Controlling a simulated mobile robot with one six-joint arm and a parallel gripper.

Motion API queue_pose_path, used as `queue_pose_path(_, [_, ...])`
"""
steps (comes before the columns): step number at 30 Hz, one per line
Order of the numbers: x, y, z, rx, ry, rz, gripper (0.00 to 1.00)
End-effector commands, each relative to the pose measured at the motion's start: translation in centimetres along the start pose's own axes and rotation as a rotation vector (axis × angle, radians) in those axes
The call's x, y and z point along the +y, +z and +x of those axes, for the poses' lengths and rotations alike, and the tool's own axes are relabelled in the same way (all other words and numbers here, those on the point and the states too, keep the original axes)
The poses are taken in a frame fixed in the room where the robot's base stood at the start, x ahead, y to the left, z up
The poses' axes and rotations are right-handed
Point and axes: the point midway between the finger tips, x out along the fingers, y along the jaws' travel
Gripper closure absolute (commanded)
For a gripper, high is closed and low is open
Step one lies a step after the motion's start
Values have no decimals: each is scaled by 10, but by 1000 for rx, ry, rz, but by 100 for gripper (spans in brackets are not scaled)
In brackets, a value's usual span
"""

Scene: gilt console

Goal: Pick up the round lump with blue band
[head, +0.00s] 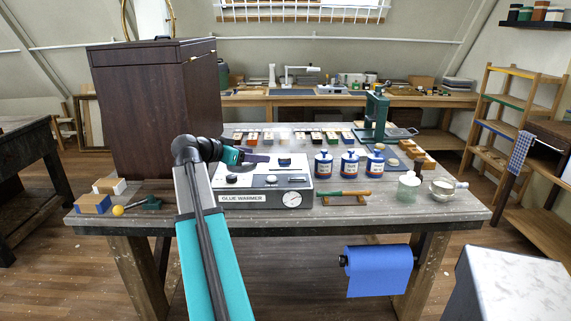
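I cannot make out a round lump with a blue band for certain. A small round pale thing (393,162) lies on a dark blue patch at the right rear of the workbench (400,205), too small to tell a band. My gripper (256,159), with dark purple fingers on a teal wrist, is above the left rear of the grey glue warmer (265,197). It is apart from the small round thing, well to its left. I cannot tell whether its fingers are open or shut.
Blue-labelled jars (349,164) stand right of the glue warmer. A green press (376,115) stands behind them. A dark wooden cabinet (140,110) blocks the left rear. A yellow ball (117,210) lies front left; a glass jar (409,187) and bowl (442,188) stand front right.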

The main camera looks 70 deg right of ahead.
Motion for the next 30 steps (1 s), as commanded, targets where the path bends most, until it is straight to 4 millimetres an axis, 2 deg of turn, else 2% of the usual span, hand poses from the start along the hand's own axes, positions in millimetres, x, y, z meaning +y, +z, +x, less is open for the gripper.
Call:
queue_pose_path(8, [5, -4, 16, 0, 13, 5, 40])
queue_pose_path(24, [7, -5, 87, -1, 16, 6, 40])
queue_pose_path(30, [8, -4, 97, -1, 15, 6, 40])
